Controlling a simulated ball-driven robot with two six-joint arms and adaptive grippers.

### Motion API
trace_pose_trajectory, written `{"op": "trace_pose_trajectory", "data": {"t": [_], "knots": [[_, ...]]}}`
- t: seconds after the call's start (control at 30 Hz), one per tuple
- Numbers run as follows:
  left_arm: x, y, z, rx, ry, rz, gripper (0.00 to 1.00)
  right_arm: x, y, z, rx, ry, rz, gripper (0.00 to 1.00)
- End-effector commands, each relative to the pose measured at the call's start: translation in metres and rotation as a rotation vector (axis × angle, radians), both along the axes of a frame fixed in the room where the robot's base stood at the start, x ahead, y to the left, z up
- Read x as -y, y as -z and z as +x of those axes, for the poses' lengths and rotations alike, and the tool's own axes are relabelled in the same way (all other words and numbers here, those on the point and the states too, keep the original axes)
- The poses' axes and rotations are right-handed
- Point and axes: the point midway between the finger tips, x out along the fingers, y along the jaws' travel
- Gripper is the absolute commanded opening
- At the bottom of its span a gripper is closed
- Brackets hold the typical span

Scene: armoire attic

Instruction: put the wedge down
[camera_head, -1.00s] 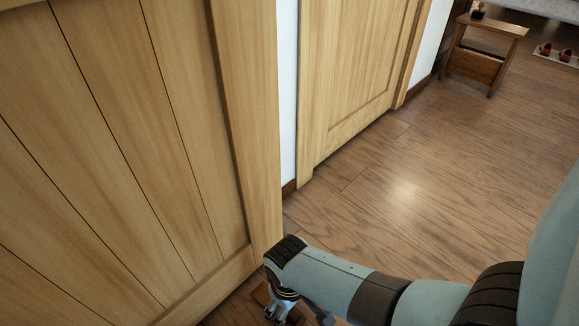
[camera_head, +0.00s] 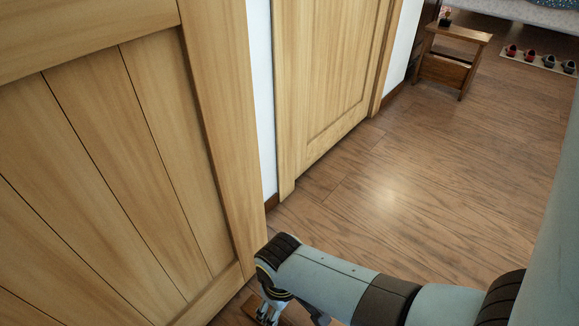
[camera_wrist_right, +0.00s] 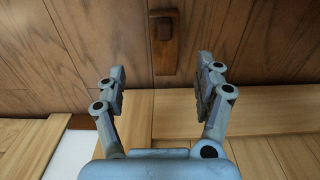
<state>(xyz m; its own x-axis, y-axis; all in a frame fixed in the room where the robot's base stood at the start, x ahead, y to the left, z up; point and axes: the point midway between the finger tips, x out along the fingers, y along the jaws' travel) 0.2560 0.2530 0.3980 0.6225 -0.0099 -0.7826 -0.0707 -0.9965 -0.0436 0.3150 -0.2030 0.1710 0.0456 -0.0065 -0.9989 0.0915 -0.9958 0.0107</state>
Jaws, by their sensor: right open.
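The wedge (camera_wrist_right: 164,42) is a dark brown wooden piece with a slot-like recess near one end. In the right wrist view it lies on the plank floor, just beyond the fingertips and apart from them. My right gripper (camera_wrist_right: 161,78) is open, with nothing between its fingers. In the head view the right gripper (camera_head: 268,312) points down at the bottom edge, close to the foot of the wooden door (camera_head: 130,150). The wedge is mostly hidden there. My left gripper is not in view.
A second wooden door (camera_head: 335,80) stands farther back, beyond a strip of white wall (camera_head: 262,100). A small wooden stool (camera_head: 452,55) and a mat with several shoes (camera_head: 538,58) are at the back right. The floor (camera_head: 430,190) between is clear.

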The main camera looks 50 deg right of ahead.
Motion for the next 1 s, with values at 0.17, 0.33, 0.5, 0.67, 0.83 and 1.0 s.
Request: {"op": "trace_pose_trajectory", "data": {"t": [0.17, 0.33, 0.5, 0.67, 0.83, 1.0], "knots": [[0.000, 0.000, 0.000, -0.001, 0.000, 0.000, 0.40, 0.037, -0.051, -0.036, 0.211, 0.026, -0.026, 0.70], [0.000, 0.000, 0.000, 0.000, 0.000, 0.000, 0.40, 0.053, -0.142, -0.055, 0.452, 0.019, -0.018, 0.70], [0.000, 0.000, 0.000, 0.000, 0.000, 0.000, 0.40, 0.051, -0.211, -0.060, 0.595, 0.005, 0.010, 0.70], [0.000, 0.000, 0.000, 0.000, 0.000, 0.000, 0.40, 0.049, -0.228, -0.060, 0.629, 0.003, 0.020, 0.70], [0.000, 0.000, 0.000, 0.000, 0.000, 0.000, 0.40, 0.049, -0.228, -0.059, 0.628, 0.003, 0.019, 0.70], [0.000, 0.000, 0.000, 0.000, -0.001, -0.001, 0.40, 0.049, -0.227, -0.060, 0.628, 0.003, 0.019, 0.70]]}}
